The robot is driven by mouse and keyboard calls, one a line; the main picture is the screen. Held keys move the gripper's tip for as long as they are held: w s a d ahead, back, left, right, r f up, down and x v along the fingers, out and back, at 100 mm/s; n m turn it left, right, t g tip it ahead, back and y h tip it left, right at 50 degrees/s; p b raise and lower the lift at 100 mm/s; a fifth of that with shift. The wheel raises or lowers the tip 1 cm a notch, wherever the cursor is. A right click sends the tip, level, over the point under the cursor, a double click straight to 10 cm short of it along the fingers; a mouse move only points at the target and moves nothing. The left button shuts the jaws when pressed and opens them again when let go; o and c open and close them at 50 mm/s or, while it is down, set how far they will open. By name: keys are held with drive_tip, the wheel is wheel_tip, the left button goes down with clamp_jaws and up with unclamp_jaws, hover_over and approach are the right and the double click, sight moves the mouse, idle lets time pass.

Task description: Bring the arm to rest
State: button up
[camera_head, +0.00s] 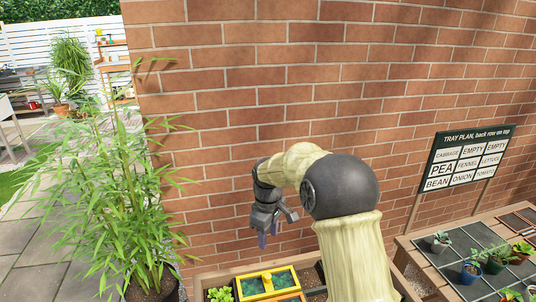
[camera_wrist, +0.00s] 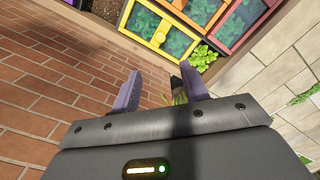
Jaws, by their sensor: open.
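My gripper (camera_head: 268,240) hangs from my bent arm in front of the brick wall, above the wooden planter at the bottom of the head view. In the wrist view my gripper (camera_wrist: 158,92) shows its two purple fingers apart, with no object held between them. A small dark thing with some green shows close to the right finger, and I cannot tell what it is. The yellow-framed box (camera_head: 268,284) with green contents lies below my gripper. It also shows in the wrist view (camera_wrist: 158,38).
A tall bamboo plant (camera_head: 125,190) in a dark pot stands at the left. A sign headed TRAY PLAN (camera_head: 468,158) stands at the right, behind a tray table (camera_head: 428,262) with several small potted plants. The brick wall (camera_head: 250,90) is close behind my arm.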

drive_tip(key=s+d+r+m+t+p, duration=0.1)
drive_tip(key=s+d+m, duration=0.4)
drive_tip(key=s, duration=0.6)
drive_tip(key=s+d+r+m+t+p, duration=0.1)
drive_tip(key=s+d+m, duration=0.5)
drive_tip(key=s+d, duration=0.4)
drive_tip(key=shift+s+d+m+t, duration=0.15)
drive_tip(key=shift+s+m+t, duration=0.15)
drive_tip(key=shift+s, duration=0.6)
drive_tip(key=shift+c, duration=1)
